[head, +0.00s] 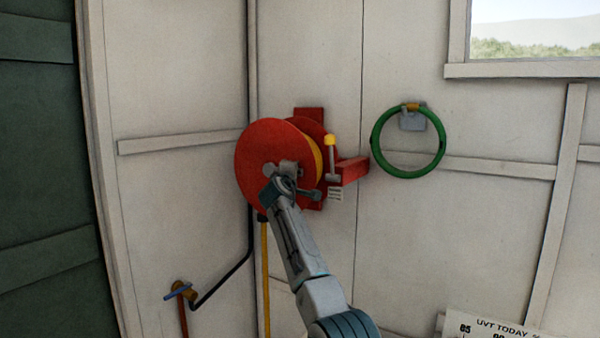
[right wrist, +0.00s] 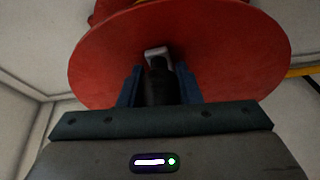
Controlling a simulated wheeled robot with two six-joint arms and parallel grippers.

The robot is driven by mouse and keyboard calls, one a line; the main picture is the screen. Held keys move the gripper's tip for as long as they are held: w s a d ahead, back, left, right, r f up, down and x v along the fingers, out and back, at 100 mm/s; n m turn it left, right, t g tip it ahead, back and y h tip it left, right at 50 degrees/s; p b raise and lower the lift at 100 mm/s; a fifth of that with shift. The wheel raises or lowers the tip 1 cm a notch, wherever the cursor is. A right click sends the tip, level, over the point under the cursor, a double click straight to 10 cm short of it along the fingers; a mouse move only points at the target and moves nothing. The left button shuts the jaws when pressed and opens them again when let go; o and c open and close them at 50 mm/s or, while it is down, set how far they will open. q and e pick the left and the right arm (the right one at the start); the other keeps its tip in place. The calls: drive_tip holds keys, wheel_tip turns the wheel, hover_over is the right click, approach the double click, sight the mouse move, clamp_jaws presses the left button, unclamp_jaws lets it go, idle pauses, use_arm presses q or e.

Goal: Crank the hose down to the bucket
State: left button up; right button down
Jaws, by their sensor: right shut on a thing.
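The red hose reel (head: 262,150) is mounted on the wall near the corner, with yellow hose (head: 313,148) wound on it. A length of yellow hose (head: 266,285) hangs straight down below the reel and leaves the bottom of the picture. My right gripper (head: 282,188) is at the front face of the reel. In the right wrist view, its two fingers are shut on the dark crank handle (right wrist: 160,86), joined to a grey crank arm (right wrist: 157,53) against the red disc. The bucket and my left gripper are in neither view.
A red bracket (head: 350,170) and a yellow-topped lever (head: 331,150) are right of the reel. A green hose ring (head: 376,150) hangs on the wall. A blue-handled tap (head: 180,290) is low at left. A "UVT TODAY" board (head: 490,328) is at lower right.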

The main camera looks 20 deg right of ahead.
drive_tip(key=shift+r, duration=0.3)
drive_tip(key=c, duration=1.1)
unclamp_jaws()
drive_tip(key=shift+o, duration=0.2)
drive_tip(key=shift+f, duration=0.1)
drive_tip(key=shift+f, duration=0.1)
drive_tip(key=shift+s+a+f+b, duration=0.15)
drive_tip(key=shift+s+a+b, duration=0.15)
drive_tip(key=shift+s+b, duration=0.1)
drive_tip(key=b+v, duration=0.5)
drive_tip(key=v, duration=0.4)
drive_tip(key=shift+s+a, duration=0.15)
drive_tip(key=shift+s, duration=0.2)
